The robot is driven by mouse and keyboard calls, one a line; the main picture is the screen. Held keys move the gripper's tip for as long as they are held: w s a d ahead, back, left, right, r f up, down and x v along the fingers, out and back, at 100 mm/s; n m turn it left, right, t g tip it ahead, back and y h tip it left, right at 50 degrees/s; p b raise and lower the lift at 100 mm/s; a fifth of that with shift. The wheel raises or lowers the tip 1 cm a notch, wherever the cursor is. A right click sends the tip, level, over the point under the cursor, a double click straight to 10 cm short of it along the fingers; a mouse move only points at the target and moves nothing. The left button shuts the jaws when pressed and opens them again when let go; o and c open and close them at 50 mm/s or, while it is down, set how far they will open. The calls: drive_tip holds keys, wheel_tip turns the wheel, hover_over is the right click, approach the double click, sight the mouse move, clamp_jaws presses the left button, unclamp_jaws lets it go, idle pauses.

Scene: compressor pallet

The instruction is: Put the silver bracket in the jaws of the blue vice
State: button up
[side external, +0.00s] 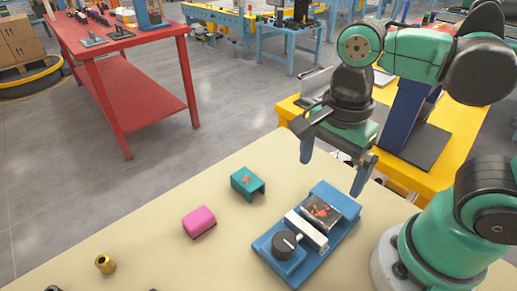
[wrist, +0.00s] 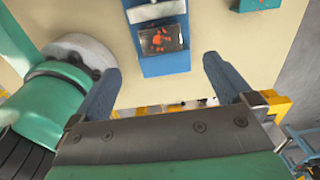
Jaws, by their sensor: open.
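The blue vice (side external: 338,194) lies on the beige table, with a black knob and a pale moving jaw at its front left. The silver bracket (side external: 320,210), a dark metallic block with orange-red marks on top, sits in the vice between the pale jaw and the blue rear jaw. In the wrist view the bracket (wrist: 162,38) and vice (wrist: 165,66) show at top centre. My gripper (side external: 335,165) is open and empty, above and behind the vice's rear end. In the wrist view its blue fingers (wrist: 163,68) are spread wide. Nothing is between them.
A teal bracket-shaped part (side external: 247,183) and a pink block (side external: 200,222) lie left of the vice. A gold cylinder (side external: 105,264) is near the front left edge. The table left of the vice has free room. A red table (side external: 130,88) stands apart at the back left.

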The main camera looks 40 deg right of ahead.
drive_tip(key=w+d+n+t, duration=0.4)
drive_tip(key=w+n+t, duration=0.3)
drive_tip(key=n, duration=1.1)
drive_tip(key=shift+w+d+r, duration=0.2)
drive_tip(key=shift+w+d, duration=0.1)
drive_tip(key=shift+w, duration=0.55)
